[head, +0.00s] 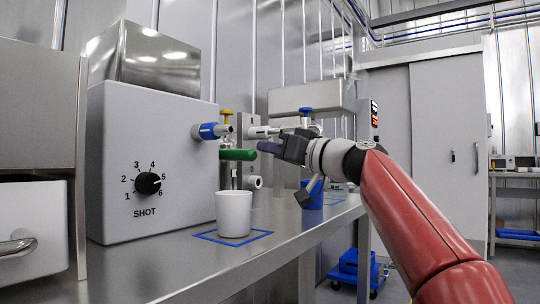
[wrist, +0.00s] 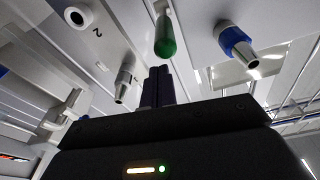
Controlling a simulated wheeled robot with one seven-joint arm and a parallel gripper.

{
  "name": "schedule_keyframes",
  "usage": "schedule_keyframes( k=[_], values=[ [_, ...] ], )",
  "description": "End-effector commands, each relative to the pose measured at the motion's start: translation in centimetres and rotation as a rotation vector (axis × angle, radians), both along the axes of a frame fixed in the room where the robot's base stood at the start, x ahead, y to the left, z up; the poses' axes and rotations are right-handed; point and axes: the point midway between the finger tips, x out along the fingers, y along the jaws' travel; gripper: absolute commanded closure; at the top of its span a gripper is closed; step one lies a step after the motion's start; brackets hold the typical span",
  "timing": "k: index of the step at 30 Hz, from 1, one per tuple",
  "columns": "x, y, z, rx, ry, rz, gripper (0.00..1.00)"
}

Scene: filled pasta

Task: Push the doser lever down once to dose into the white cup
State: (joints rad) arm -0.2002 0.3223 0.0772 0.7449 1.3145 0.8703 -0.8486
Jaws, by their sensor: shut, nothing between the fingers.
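The doser is a light grey box (head: 118,130) with a shot dial (head: 148,183) on its front. Its green lever (head: 238,154) sticks out to the right, roughly level, below a blue-collared nozzle (head: 208,131). The white cup (head: 233,216) stands upright on the bench, below the lever and nozzle. My gripper (head: 262,147) is shut and empty, its tips close to the lever's free end; I cannot tell whether they touch. In the wrist view the shut fingers (wrist: 158,84) point toward the green lever (wrist: 165,38), and the blue-collared nozzle (wrist: 236,44) is to its right.
A blue square outline (head: 206,237) surrounds the cup on the steel bench (head: 175,266). A blue cup (head: 312,196) stands farther along, partly behind my arm. Pipes and valves with a yellow handle (head: 227,113) and a blue handle (head: 305,111) are behind.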

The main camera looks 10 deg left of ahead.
Motion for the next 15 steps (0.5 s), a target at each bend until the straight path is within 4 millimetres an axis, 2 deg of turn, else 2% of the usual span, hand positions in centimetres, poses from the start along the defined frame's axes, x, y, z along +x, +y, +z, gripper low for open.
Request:
schedule_keyframes(
  k=[1,10,15],
  values=[
    [-0.1,-1.0,-1.9,-0.005,0.004,-0.007,1.0],
    [-2.4,-5.3,-4.6,-0.003,0.004,-0.006,1.0],
    [-3.1,-6.6,-5.2,-0.004,0.003,-0.003,1.0]
  ],
)
